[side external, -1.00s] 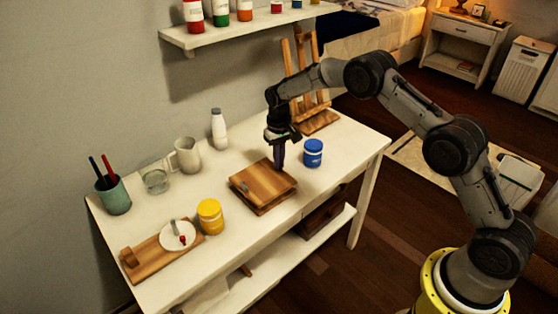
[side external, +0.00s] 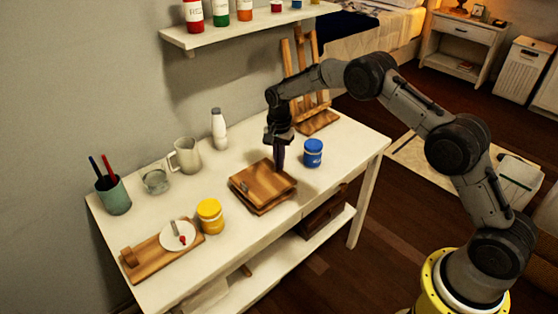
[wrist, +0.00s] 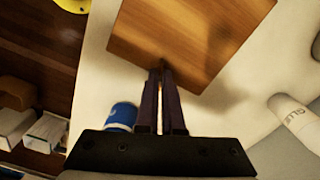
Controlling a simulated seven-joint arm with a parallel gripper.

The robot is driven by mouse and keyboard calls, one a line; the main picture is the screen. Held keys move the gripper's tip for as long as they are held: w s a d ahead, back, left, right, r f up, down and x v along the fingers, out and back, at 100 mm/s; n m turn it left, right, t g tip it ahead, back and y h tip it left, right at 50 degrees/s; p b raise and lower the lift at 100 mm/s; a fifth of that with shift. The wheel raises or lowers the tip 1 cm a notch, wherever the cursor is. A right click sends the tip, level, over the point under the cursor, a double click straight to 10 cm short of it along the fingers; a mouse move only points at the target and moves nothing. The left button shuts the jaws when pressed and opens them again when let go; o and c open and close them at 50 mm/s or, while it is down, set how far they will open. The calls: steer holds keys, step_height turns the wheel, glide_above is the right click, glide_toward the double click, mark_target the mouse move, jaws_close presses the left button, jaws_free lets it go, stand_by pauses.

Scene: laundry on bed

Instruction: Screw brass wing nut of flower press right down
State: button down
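The wooden flower press (side external: 264,184) lies on the white table, its boards stacked slightly askew. Its top board (wrist: 190,35) fills the upper middle of the wrist view. My gripper (side external: 279,169) points straight down at the press's far right corner. In the wrist view my gripper's fingers (wrist: 160,68) are close together, with a narrow gap between them, and their tips are at that corner. The brass wing nut does not show there; the fingertips hide whatever is between them. A small grey piece (side external: 244,186) sits at the press's left side, too small to make out.
A blue jar (side external: 313,153) stands just right of the press, near my gripper. A yellow jar (side external: 210,216) is to the left. A white bottle (side external: 219,130), pitcher (side external: 186,156) and easel (side external: 312,100) stand behind. The table's front edge is close to the press.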

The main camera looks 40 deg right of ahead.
steer(key=m, duration=0.3)
steer(key=shift+w+r+m, duration=0.1)
steer(key=shift+r+m, duration=0.05)
steer(key=shift+m, duration=0.25)
stand_by(1.0)
steer(key=c, duration=1)
jaws_free()
steer(key=shift+c, duration=0.2)
step_height(320, 180, up, 14)
